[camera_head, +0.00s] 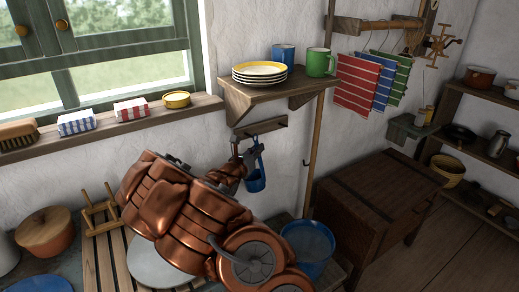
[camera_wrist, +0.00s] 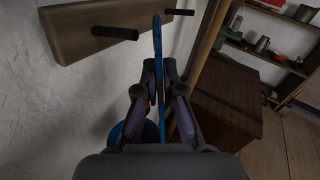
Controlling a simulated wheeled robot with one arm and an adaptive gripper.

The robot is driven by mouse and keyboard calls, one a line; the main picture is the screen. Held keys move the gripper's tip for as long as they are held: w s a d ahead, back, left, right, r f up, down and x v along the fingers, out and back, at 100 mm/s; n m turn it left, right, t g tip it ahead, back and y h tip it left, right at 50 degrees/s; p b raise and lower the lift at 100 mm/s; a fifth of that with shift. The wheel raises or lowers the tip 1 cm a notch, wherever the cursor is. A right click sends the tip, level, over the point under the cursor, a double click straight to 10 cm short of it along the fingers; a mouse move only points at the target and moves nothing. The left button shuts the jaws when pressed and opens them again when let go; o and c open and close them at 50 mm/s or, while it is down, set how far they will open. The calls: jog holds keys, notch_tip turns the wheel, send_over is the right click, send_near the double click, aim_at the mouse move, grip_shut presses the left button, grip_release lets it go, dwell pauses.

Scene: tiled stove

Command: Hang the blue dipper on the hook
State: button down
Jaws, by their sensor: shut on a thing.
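The blue dipper (camera_head: 256,180) is held upright just below the wooden hook rail, its cup hanging low. My gripper (camera_head: 247,152) is shut on its handle. In the wrist view the thin blue handle (camera_wrist: 157,38) stands up between the fingertips of my gripper (camera_wrist: 160,70). The hook rail (camera_head: 264,127) is on the white wall; in the wrist view the rail (camera_wrist: 75,35) shows two dark pegs, a near one (camera_wrist: 115,33) and a far one (camera_wrist: 180,12). The handle's upper end appears between these pegs. Whether it touches a peg I cannot tell.
Above the rail is a shelf (camera_head: 240,98) with stacked plates (camera_head: 259,73), a blue mug (camera_head: 284,56) and a green mug (camera_head: 320,62). A wooden pole (camera_head: 315,140) stands just right. A blue tub (camera_head: 308,246) sits below, and a dark wooden chest (camera_head: 375,205) at right.

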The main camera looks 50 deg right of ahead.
jog(key=shift+w+d+f+p, duration=0.25)
jog(key=shift+w+p, duration=0.15)
jog(key=shift+w, duration=0.25)
jog(key=shift+w+d+f+p, duration=0.2)
jog(key=shift+w+p, duration=0.2)
jog(key=shift+w, duration=0.3)
jog(key=shift+w+d+f+p, duration=0.15)
jog(key=shift+w+d+p, duration=0.2)
jog(key=shift+w, duration=0.3)
jog(key=shift+a, duration=0.1)
jog(key=c, duration=1.2)
grip_release()
jog(key=shift+a, duration=0.1)
jog(key=shift+v, duration=3.65)
